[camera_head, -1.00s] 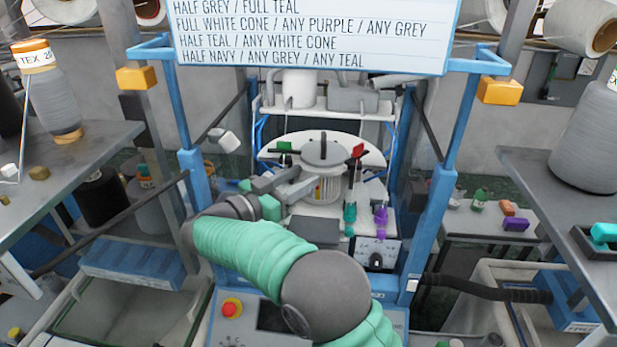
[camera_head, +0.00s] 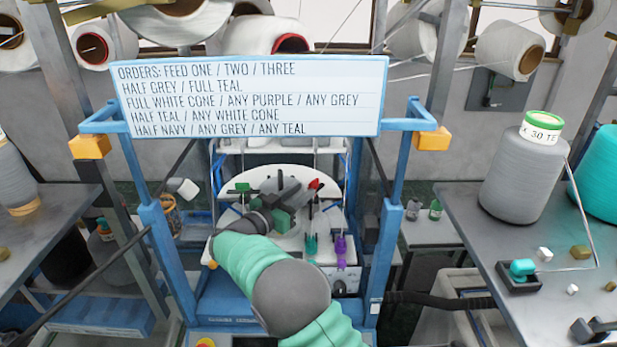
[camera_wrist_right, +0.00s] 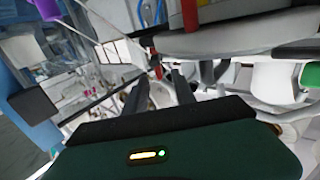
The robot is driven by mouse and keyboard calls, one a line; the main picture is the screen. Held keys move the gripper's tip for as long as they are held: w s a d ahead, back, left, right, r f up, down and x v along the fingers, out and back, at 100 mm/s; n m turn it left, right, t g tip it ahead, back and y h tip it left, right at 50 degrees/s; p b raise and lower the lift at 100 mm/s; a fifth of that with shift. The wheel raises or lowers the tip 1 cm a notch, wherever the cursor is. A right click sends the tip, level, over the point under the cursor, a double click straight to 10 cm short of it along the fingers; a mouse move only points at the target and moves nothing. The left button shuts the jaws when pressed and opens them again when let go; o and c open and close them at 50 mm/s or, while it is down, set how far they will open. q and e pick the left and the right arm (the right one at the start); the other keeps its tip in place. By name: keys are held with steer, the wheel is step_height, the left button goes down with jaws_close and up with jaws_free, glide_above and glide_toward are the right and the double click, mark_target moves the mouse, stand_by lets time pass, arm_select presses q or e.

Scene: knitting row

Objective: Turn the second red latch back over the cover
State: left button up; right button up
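A round grey cover sits on the white round plate (camera_head: 343,232) of the knitting machine, partly hidden by my right gripper (camera_head: 296,192). One red latch (camera_head: 315,184) shows right of the cover, tilted on a dark post. In the right wrist view a red upright piece (camera_wrist_right: 189,15) stands against a grey disc (camera_wrist_right: 235,38). A smaller red piece shows beyond the fingers; I cannot tell which latch either is. My right gripper, also in the wrist view (camera_wrist_right: 160,76), has its two dark fingers apart with nothing held. My left gripper is out of view.
A green latch (camera_head: 241,188) is left of the cover. Teal (camera_head: 311,246) and purple (camera_head: 341,250) pieces stand at the machine's front. Blue frame posts flank it, with an orders sign (camera_head: 250,95) above. A table (camera_head: 460,230) with yarn cones is at right.

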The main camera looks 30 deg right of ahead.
mark_target(309, 186)
steer(key=p+x, duration=0.1)
steer(key=x, duration=0.3)
steer(key=shift+d, duration=0.35)
steer(key=shift+a, duration=0.3)
steer(key=shift+c, duration=0.5)
steer(key=shift+a+r, duration=0.1)
steer(key=c, duration=0.5)
steer(key=shift+s, duration=0.15)
jaws_close()
